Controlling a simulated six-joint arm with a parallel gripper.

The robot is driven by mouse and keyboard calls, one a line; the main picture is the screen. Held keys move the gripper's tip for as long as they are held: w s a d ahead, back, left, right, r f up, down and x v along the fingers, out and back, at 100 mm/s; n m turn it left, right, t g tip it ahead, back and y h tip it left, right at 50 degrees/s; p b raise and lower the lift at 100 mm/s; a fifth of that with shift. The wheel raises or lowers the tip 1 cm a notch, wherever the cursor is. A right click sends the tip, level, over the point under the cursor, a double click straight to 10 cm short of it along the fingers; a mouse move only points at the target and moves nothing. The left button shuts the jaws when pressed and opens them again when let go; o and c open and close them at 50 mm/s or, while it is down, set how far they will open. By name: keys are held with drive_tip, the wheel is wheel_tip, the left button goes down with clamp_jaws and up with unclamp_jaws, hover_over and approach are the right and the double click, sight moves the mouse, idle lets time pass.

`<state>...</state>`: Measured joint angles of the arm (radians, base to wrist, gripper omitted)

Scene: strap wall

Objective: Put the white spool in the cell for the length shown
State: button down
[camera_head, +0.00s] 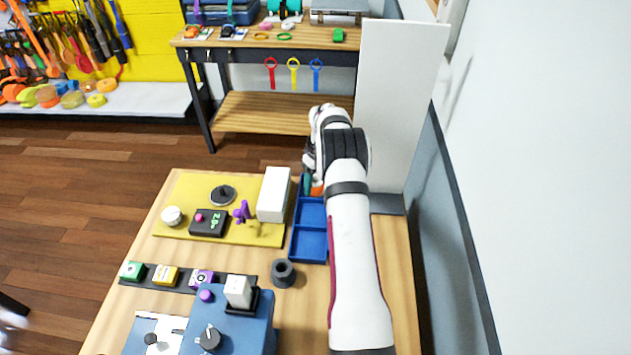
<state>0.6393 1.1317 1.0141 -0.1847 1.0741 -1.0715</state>
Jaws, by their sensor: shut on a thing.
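A blue divided tray (309,228) lies on the wooden table, with empty near cells and my arm over its right side. My gripper (311,178) is at the tray's far end, mostly hidden by my arm. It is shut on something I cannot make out. A teal bit (307,184) and an orange bit (316,190) show beside it; I cannot tell whether they are held or lie in the far cell. A small white round thing (172,215), possibly the white spool, sits on the yellow mat (181,191). A black device (208,223) has a green display, too small to read surely.
On the mat are a white box (274,194), a dark disc (222,192) and a purple item (242,211). A dark ring (283,273) stands near the tray. A blue machine (235,325) is in front. A pale upright panel (392,110) stands behind the tray.

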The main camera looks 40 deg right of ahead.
drive_tip(key=shift+c, duration=2.4)
unclamp_jaws()
wheel_tip(320, 180, up, 12)
drive_tip(key=s, duration=0.1)
drive_tip(key=s+a+r+m, duration=0.1)
drive_tip(key=s+a+r, duration=0.1)
drive_tip(key=a+r, duration=0.4)
drive_tip(key=s+a+r+m, duration=0.1)
drive_tip(key=s+a+r, duration=0.15)
drive_tip(key=a, duration=0.65)
drive_tip(key=s+a+r+m+g+y, duration=0.1)
drive_tip(key=s+a+r+m, duration=0.2)
drive_tip(key=s+a, duration=1.5)
drive_tip(key=s+a+f+m, duration=0.1)
drive_tip(key=s+a+f, duration=0.1)
drive_tip(key=s, duration=0.7)
drive_tip(key=shift+f+m+g+y, duration=0.3)
drive_tip(key=shift+f, duration=0.05)
drive_tip(key=shift+s, duration=0.1)
